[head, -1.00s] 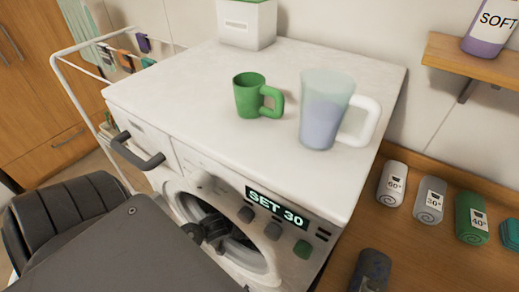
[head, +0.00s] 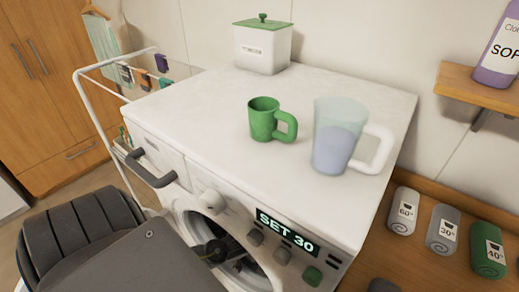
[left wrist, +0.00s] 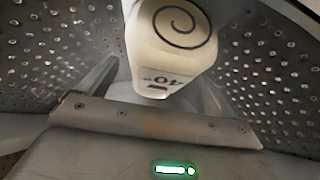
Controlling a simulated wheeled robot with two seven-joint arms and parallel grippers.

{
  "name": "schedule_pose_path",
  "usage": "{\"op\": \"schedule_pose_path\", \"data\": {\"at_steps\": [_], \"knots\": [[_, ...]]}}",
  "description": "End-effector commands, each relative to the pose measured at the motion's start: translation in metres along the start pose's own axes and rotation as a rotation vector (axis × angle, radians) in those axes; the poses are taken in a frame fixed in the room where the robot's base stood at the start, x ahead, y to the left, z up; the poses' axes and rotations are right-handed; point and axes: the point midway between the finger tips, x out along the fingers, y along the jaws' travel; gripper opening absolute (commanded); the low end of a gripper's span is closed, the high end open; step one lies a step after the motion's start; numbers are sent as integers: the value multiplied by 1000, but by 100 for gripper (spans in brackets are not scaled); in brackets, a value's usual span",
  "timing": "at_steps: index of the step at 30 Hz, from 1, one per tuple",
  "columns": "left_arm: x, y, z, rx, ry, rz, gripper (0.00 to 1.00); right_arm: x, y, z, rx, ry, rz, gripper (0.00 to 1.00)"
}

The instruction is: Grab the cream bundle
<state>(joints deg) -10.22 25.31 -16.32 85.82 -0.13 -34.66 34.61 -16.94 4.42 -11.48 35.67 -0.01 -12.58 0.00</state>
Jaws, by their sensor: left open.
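The cream bundle (left wrist: 172,38) is a rolled cloth with a dark spiral on its end and a label that reads 40° upside down. It lies inside the perforated metal drum (left wrist: 265,60) in the left wrist view. My left gripper (left wrist: 150,88) is open just in front of the bundle. One dark finger shows left of the bundle; the other finger is hard to make out. In the head view my left arm reaches to the round door opening of the white washing machine (head: 345,232), and the bundle cannot be made out there. My right gripper is not in view.
A green mug (head: 263,119) and a translucent jug (head: 335,140) stand on the machine top, with a white lidded box (head: 262,48) behind. A white drying rack (head: 78,85) stands left. Rolled bundles, including a white one (head: 403,211), lie on the wooden surface at right.

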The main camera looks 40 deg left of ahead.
Motion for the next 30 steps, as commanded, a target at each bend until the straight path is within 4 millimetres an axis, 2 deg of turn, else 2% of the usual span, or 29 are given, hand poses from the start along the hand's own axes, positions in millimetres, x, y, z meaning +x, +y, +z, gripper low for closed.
{"op": "schedule_pose_path", "data": {"at_steps": [3, 6, 15, 27, 30], "knots": [[17, 1, -1, -1, -1, -1, 91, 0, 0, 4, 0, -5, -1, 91], [26, 1, -1, -1, 0, 0, 91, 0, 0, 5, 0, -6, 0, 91], [29, 1, 0, 0, 0, 0, 91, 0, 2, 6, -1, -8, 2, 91], [29, 1, 0, 0, 0, 0, 39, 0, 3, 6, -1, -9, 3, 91], [29, 1, -1, 0, 1, 0, 38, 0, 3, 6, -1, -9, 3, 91]]}}
